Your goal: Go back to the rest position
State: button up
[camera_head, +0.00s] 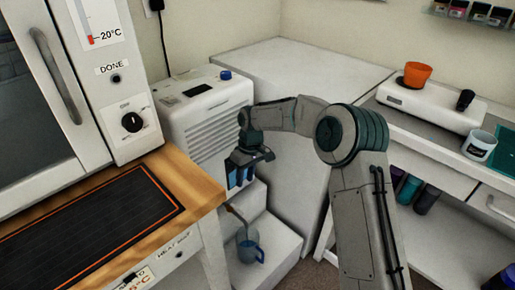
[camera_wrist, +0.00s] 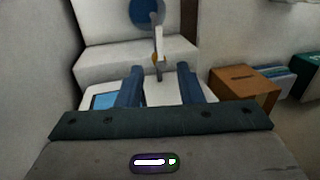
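My gripper (camera_head: 240,177) is in the middle of the head view, at the end of my bent arm, with its blue fingers pointing down. In the wrist view my gripper (camera_wrist: 158,68) has its two fingers apart with nothing held between them.
A wooden counter with a black heat mat (camera_head: 90,225) is at left, beside an oven-like cabinet (camera_head: 40,90). A white machine (camera_head: 205,110) stands behind my gripper. At right, an orange cup (camera_head: 417,74) sits on a white scale (camera_head: 430,100), near a white cup (camera_head: 479,146).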

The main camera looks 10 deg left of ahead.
jog(key=s+d+r+m+t+h+p, duration=0.15)
jog(key=s+d+r+p, duration=0.3)
jog(key=d+r, duration=0.6)
jog(key=s+d+r+m+t+p, duration=0.1)
jog(key=s+d+r+m+p, duration=0.45)
jog(key=r, duration=0.85)
jog(key=s+d+r+m+t+p, duration=0.1)
jog(key=s+d+r+p, duration=0.3)
jog(key=s+d, duration=0.4)
jog(key=s+d+r+m+t+p, duration=0.1)
jog(key=s+d+r+m+p, duration=0.2)
jog(key=s+d+r+p, duration=0.2)
jog(key=s+d+r, duration=0.2)
jog(key=s+d, duration=0.1)
jog(key=shift+s+m, duration=0.2)
jog(key=shift+m, duration=0.2)
